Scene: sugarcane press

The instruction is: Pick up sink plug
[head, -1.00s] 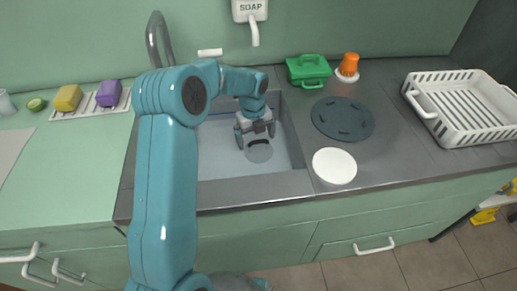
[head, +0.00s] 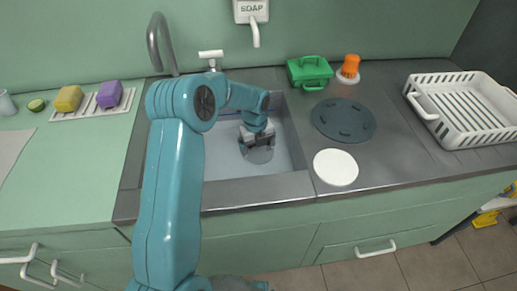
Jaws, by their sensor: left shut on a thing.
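My left gripper (head: 257,141) reaches down into the grey sink basin (head: 225,165). It is shut on the sink plug (head: 259,155), a grey translucent disc with a dark grip bar on top. The plug is at or near the basin floor; I cannot tell whether it is lifted. The fingers partly cover the plug's grip.
A tall faucet (head: 161,45) stands behind the basin at left. Right of the basin are a white disc (head: 335,167), a dark round mat (head: 343,119), a green box (head: 309,72), an orange item (head: 350,66) and a white rack (head: 465,110). Sponges lie at left.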

